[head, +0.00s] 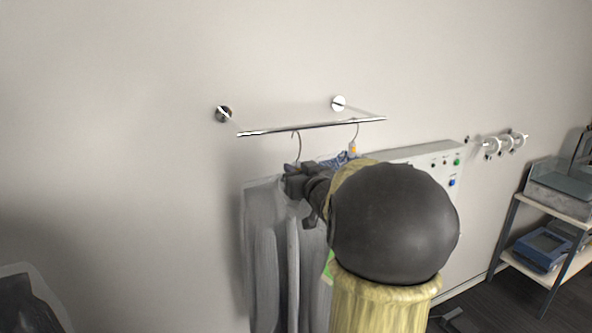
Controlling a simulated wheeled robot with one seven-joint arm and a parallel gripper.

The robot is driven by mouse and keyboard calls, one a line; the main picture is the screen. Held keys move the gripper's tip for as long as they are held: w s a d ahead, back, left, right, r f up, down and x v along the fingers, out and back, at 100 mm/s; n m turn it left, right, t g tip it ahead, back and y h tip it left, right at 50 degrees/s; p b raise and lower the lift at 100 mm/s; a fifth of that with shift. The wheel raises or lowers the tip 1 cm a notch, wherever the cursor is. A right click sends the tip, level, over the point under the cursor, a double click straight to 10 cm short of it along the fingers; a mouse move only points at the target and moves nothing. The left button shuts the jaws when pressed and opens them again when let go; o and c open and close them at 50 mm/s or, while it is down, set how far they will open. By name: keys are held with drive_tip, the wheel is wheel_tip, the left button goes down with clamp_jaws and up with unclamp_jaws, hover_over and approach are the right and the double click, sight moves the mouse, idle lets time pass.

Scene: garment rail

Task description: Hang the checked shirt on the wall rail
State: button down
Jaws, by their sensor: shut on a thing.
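The wall rail (315,126) is a thin chrome bar held off the wall by two round mounts. A hanger hook (298,147) reaches up to the bar from just above my gripper (295,184). My gripper appears shut on this hanger at the top of a long grey garment (262,255); the fingertips are small and dark. I cannot tell whether the hook rests on the bar. To the right, a blue patterned garment (342,159) with an orange tag hangs from another hook, mostly hidden by my arm. A check pattern is not clear on either garment.
A pale control box (445,163) with coloured buttons stands behind my arm. A dark object (22,300) is at lower left. The wall left of the rail is clear.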

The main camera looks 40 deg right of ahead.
drive_tip(key=shift+w, duration=0.1)
drive_tip(key=shift+x, duration=1.8)
drive_tip(key=shift+w, duration=0.1)
drive_tip(key=shift+w+r, duration=0.15)
drive_tip(key=w, duration=0.2)
drive_tip(key=w+d+r+p, duration=0.1)
drive_tip(key=shift+w, duration=0.2)
drive_tip(key=shift+w, duration=0.1)
drive_tip(key=shift+p+x, duration=0.5)
drive_tip(key=shift+x, duration=1.9)
drive_tip(key=shift+a+f+b, duration=0.1)
drive_tip(key=shift+f+b, duration=1.05)
drive_tip(key=shift+f, duration=0.25)
